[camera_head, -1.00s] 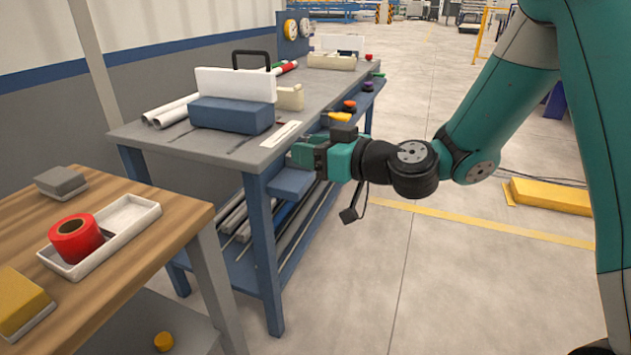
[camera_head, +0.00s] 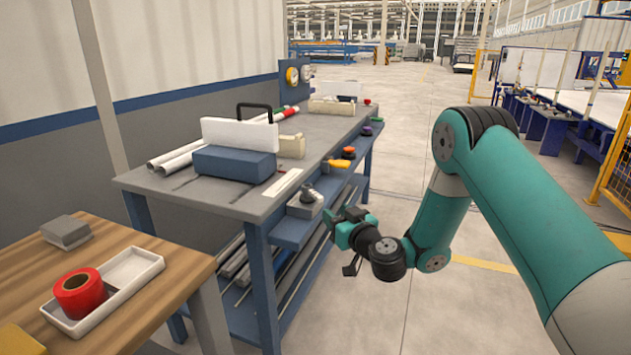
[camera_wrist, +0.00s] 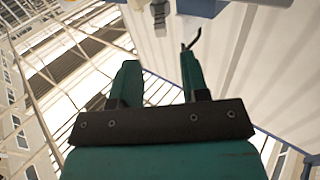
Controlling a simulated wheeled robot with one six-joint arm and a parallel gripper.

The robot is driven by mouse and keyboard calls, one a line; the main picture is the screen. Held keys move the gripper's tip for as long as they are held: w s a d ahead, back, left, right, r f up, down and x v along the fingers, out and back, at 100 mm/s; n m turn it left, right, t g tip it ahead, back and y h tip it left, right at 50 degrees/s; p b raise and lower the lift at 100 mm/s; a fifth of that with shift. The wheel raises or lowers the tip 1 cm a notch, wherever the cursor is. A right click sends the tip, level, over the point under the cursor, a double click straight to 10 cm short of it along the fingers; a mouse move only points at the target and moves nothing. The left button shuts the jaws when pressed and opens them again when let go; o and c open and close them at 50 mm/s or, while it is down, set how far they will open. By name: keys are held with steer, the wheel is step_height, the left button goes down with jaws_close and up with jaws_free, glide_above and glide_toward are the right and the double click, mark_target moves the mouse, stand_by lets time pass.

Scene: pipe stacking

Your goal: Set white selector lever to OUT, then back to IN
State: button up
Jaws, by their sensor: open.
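A small grey-white unit with a dark upper part (camera_head: 306,200) sits on the blue side shelf of the workbench in the head view. It may carry the selector, but no white lever can be made out at this size, nor its IN or OUT setting. My gripper (camera_head: 336,217) is just right of this unit, past the shelf edge and apart from it. In the wrist view my gripper (camera_wrist: 158,65) has its two teal fingers apart with nothing between them. A small grey part (camera_wrist: 160,16) shows at that view's top edge; I cannot tell what it is.
The workbench (camera_head: 240,207) holds a blue block, white pipes and a black handle. A wooden table (camera_head: 172,262) with a white tray (camera_head: 150,262) stands at front left.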

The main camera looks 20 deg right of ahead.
mark_target(315, 193)
steer(key=p+x, duration=0.5)
steer(key=x, duration=0.6)
steer(key=shift+w+p, duration=0.2)
steer(key=shift+p, duration=0.15)
jaws_close()
